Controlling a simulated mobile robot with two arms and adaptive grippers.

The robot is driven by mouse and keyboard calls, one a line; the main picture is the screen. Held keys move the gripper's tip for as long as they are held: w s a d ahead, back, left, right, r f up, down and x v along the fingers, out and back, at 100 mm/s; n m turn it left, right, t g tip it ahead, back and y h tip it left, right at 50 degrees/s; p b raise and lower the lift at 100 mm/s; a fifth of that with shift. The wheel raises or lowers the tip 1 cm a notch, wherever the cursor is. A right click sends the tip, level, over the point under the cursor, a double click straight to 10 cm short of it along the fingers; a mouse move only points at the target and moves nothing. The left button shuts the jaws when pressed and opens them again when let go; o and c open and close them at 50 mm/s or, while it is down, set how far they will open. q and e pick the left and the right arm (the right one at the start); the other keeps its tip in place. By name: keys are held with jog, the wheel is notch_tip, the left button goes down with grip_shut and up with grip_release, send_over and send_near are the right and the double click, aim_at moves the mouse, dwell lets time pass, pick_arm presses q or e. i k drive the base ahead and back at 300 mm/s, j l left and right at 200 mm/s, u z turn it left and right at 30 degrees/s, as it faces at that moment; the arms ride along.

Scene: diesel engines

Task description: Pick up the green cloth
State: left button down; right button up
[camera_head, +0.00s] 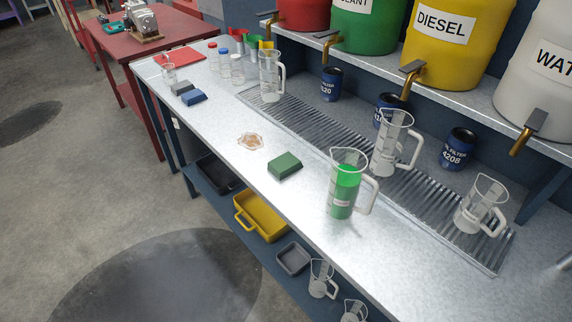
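The green cloth (285,165) is a small folded dark green block lying flat on the metal workbench (225,125), near the middle of the bench's front part. It is left of a clear jug holding green liquid (345,185), with a gap between them. Neither of my grippers shows in the head view. Nothing covers the cloth.
A small clear dish with brown contents (250,141) sits left of the cloth. Blue (194,97) and grey (181,88) folded cloths lie at the far left. Clear jugs stand on the ribbed drain tray (300,130). A yellow tray (262,217) is on the lower shelf.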

aim_at(284, 166)
jog(key=i+j, duration=0.25)
jog(key=i+j+z, duration=0.35)
jog(key=i+j, duration=0.2)
jog(key=j, duration=0.2)
jog(key=i+j+z, duration=0.2)
jog(key=j, duration=0.25)
